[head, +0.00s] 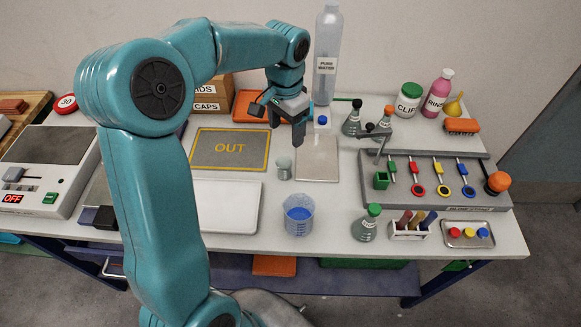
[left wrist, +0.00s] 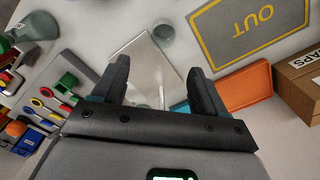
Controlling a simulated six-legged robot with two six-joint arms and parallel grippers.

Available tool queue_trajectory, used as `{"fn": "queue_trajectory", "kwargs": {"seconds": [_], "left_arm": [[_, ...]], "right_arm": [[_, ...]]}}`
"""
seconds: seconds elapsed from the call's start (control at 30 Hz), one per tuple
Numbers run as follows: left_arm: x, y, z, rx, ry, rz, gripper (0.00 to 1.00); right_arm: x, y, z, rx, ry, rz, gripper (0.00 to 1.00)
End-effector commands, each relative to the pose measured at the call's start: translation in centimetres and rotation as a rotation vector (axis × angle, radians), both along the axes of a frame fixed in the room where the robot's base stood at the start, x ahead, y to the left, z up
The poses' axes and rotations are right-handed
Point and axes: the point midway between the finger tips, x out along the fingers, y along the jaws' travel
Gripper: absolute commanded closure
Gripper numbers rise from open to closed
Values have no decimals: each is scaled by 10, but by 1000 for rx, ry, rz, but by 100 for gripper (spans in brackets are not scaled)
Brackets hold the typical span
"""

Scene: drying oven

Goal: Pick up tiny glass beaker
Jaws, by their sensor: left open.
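The tiny glass beaker (head: 284,169) is a small grey-green cup. It stands upright on the white bench, between the yellow-framed OUT mat and a pale square plate (head: 318,160). It also shows in the left wrist view (left wrist: 164,35), beyond my fingertips. My left gripper (head: 297,132) points down above the back of the pale plate, behind the tiny beaker in the head view and apart from it. In the left wrist view my left gripper (left wrist: 160,78) has its two fingers spread with nothing between them. My right gripper is in neither view.
A larger beaker with blue liquid (head: 298,214) stands in front of the tiny one. The OUT mat (head: 230,149) and a white tray (head: 226,206) lie left. A tall water bottle (head: 327,55) stands behind, flasks (head: 352,118) and a tool rack (head: 436,182) right.

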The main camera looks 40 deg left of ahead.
Motion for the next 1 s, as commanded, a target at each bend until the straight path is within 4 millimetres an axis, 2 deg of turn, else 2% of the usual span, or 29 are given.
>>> {"fn": "queue_trajectory", "kwargs": {"seconds": [0.2,0.4,0.63,0.83,1.0], "left_arm": [[-8,0,-52,-3,7,1,27],[-8,0,-89,-2,4,0,27],[-8,1,-107,-3,4,2,27],[-10,4,-139,-3,4,0,27],[-8,4,-152,-3,0,0,27]], "right_arm": [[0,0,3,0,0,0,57],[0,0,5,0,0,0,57],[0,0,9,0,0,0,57],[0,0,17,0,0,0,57],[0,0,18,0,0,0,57]]}}
